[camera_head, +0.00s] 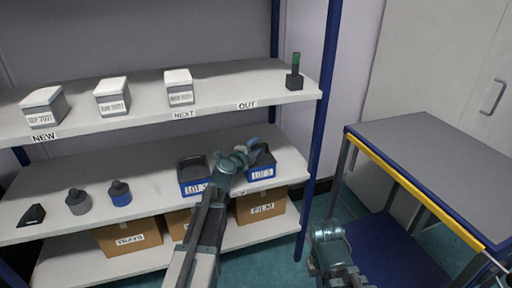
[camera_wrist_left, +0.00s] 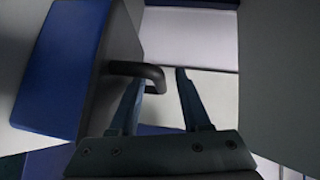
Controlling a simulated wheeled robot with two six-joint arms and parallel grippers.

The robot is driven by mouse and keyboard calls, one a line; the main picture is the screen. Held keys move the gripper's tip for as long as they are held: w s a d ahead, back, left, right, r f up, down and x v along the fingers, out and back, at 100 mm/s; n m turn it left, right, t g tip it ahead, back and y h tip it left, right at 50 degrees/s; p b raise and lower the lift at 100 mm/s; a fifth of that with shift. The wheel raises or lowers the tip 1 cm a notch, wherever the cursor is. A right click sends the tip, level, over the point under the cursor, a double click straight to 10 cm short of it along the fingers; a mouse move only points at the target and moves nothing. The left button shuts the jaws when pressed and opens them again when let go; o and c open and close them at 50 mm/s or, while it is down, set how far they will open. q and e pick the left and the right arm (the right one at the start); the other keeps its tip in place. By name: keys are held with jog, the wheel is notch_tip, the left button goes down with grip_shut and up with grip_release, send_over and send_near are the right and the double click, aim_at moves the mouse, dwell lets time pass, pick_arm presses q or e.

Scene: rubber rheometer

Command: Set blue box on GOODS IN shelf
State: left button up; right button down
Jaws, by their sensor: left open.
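Two blue boxes with dark tops stand on the middle shelf (camera_head: 140,165). The left box (camera_head: 194,188) has a LOT label, and the right box (camera_head: 262,173) reads like LOT 5. My left gripper (camera_head: 254,146) is at the top of the right box, and my wrist hides part of that box. In the left wrist view, a blue box face (camera_wrist_left: 62,65) fills the left side. Its dark bent handle (camera_wrist_left: 150,74) reaches into the gap between the open fingers, near the left finger. No GOODS IN label is readable. My right arm shows low at centre, without clear fingers.
The upper shelf (camera_head: 140,122) holds three dated white-lidded boxes and a dark block with a green-topped piece (camera_head: 295,76). Dark weight-like items stand left on the middle shelf. Cardboard boxes sit below. A grey-topped cart (camera_head: 435,140) at right has a clear top.

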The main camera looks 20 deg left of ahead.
pick_arm(q)
jog(key=p+v, duration=0.1)
jog(key=v, duration=1.1)
jog(key=shift+p, duration=0.4)
jog(key=shift+r, duration=0.1)
jog(key=s+d+f+n+g+h, duration=0.2)
jog(key=s+d+f+g, duration=0.25)
jog(key=d, duration=0.45)
jog(key=s+d+f+n+g+h, duration=0.1)
jog(key=s+d+f+g+h, duration=0.2)
jog(key=d+f, duration=0.45)
jog(key=s+d+f+n+g+y, duration=0.1)
jog(key=s+f+n+g+y, duration=0.2)
jog(key=s+n, duration=0.3)
jog(key=s+d+f+n+g+y, duration=0.1)
jog(key=s+f+n+g+y, duration=0.2)
jog(key=s, duration=0.8)
jog(key=n+g+y, duration=0.2)
jog(key=n+y, duration=0.1)
jog(key=shift+f+g, duration=0.25)
jog(key=shift+g, duration=0.1)
jog(key=shift+d, duration=0.15)
